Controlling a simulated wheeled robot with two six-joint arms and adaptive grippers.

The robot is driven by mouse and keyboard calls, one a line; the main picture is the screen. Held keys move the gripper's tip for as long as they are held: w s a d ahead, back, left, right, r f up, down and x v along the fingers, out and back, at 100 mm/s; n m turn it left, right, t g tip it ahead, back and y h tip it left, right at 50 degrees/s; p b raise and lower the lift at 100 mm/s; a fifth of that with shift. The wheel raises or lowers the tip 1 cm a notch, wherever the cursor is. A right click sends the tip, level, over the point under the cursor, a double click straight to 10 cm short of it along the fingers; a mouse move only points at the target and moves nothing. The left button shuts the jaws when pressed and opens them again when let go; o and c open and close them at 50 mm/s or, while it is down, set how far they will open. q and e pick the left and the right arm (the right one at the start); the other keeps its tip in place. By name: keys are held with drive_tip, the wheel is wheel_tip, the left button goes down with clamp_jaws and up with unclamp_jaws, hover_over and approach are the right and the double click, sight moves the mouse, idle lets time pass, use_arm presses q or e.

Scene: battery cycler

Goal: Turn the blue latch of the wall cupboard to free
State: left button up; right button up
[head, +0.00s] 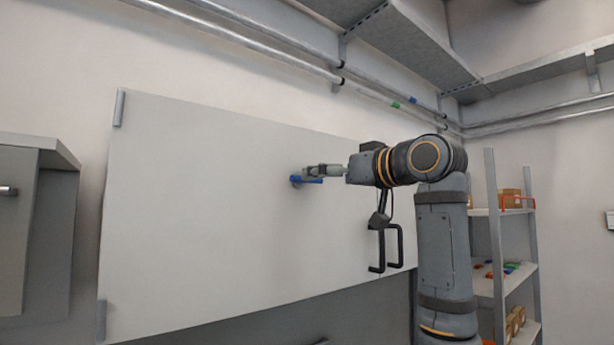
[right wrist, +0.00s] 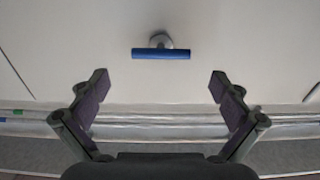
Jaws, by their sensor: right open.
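The wall cupboard (head: 210,200) has a wide pale door that fills the middle of the head view. Its blue latch (head: 308,180) is a short bar lying about horizontal on the door front, partly covered by my right gripper (head: 312,171). In the right wrist view the blue latch (right wrist: 161,54) lies crosswise on a round grey base, ahead of and between the fingers. My right gripper (right wrist: 159,85) is open, with nothing between its fingertips, and the latch appears just beyond them. My left gripper is not in view.
Black bar handles (head: 399,246) stand out from the door below my right forearm. Metal pipes (head: 270,45) run along the wall above the cupboard. A shelf rack (head: 497,270) with small boxes stands at the right, and a grey cabinet (head: 30,220) at the left.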

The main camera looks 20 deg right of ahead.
drive_tip(key=p+x, duration=0.4)
drive_tip(key=x, duration=0.3)
drive_tip(key=shift+w+a, duration=0.15)
drive_tip(key=shift+w, duration=0.15)
drive_tip(key=shift+c, duration=0.3)
